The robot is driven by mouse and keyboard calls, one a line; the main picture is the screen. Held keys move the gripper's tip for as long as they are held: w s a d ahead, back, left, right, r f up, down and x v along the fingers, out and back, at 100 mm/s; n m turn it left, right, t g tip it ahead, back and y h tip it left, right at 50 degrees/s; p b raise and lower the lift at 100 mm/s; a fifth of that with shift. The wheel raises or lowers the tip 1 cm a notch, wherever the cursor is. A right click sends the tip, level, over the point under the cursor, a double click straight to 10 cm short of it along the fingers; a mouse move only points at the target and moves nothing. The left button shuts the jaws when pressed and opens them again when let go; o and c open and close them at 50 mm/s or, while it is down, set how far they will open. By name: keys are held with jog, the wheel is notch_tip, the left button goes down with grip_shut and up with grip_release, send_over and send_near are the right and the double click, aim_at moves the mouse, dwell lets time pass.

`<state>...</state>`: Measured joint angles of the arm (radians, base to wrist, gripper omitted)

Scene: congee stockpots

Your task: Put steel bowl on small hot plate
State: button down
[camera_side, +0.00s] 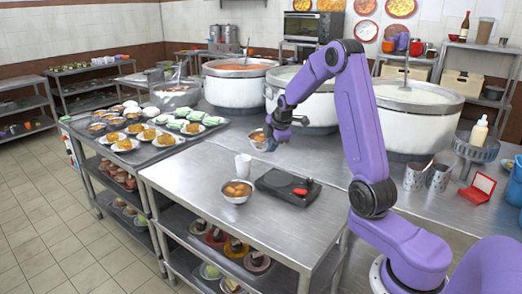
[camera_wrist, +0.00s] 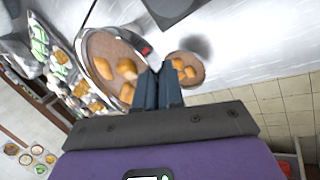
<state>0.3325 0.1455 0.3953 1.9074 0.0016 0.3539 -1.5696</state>
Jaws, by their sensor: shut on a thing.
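A steel bowl of brown food pieces (camera_side: 256,138) hangs at my gripper (camera_side: 270,144), above the metal table in the side view. In the wrist view the bowl (camera_wrist: 97,45) is large and close, and my gripper (camera_wrist: 158,88) is shut on its rim. The small hot plate (camera_side: 284,187), black with a red knob, lies on the table, lower and nearer the side camera than the bowl. Its dark edge shows at the top of the wrist view (camera_wrist: 172,8). Nothing stands on its visible top.
A second steel bowl with similar food (camera_side: 237,195) stands left of the hot plate; it also shows in the wrist view (camera_wrist: 187,72). Large stockpots (camera_side: 237,90) line the back. Plates of food (camera_side: 165,139) fill the left counter.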

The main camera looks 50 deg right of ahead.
jog(key=s+d+n, duration=0.2)
jog(key=d, duration=0.7)
jog(key=shift+y, duration=0.4)
jog(key=shift+w+a+f, duration=0.1)
jog(key=shift+f, duration=3.55)
jog(key=shift+a+f, duration=0.1)
jog(key=shift+f, duration=3.55)
jog(key=shift+f, duration=0.35)
jog(key=c, duration=1.2)
grip_release()
jog(key=shift+f, duration=0.1)
jog(key=shift+c, duration=1.3)
jog(key=shift+r, duration=0.2)
jog(key=shift+v, duration=2.35)
